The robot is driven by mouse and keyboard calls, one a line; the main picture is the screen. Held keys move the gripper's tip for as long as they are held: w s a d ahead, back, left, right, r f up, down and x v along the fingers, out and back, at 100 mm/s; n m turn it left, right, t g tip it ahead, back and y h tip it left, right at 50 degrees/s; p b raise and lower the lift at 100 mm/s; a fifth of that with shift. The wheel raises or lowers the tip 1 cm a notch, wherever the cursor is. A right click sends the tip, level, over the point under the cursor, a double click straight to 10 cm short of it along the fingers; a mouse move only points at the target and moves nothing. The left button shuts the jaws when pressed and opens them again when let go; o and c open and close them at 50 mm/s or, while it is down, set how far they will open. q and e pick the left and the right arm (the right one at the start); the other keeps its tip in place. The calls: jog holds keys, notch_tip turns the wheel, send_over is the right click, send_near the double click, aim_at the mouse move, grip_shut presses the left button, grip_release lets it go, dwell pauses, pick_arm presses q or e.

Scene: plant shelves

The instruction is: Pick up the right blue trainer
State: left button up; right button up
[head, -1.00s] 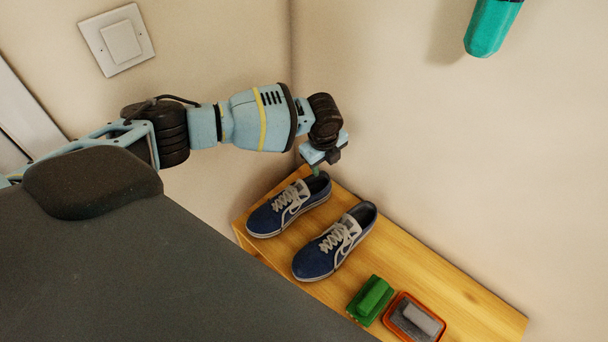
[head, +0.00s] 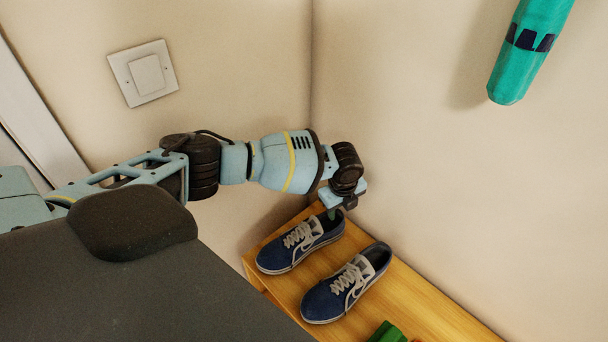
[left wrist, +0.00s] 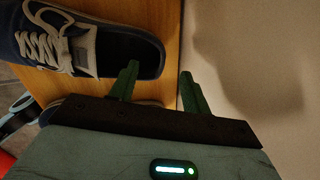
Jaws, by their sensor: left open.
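Two blue trainers with whitish laces stand side by side on a wooden bench top (head: 418,304), toes toward the lower left. The right blue trainer (head: 347,284) is nearer the bench's middle; the left one (head: 300,243) is nearer the corner. My left gripper (head: 338,212) is open and empty, near the left trainer's heel and up-left of the right trainer. In the left wrist view its two green fingers (left wrist: 158,86) stand apart beside the heel of a trainer (left wrist: 92,45). Part of another trainer (left wrist: 60,102) is mostly hidden behind my gripper.
A green object (head: 388,333) lies on the bench at the bottom edge, cut off. The wall (head: 440,190) runs close behind the heels. A teal hanging object (head: 525,55) is at the upper right. A light switch (head: 147,75) is on the left wall.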

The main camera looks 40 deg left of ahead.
aim_at(340, 214)
pick_arm(q)
notch_tip(340, 214, down, 4)
jog(key=shift+w+a+f, duration=0.1)
jog(key=shift+a, duration=0.05)
pick_arm(e)
jog(key=shift+f, duration=0.3)
pick_arm(q)
jog(key=shift+c, duration=0.2)
grip_shut()
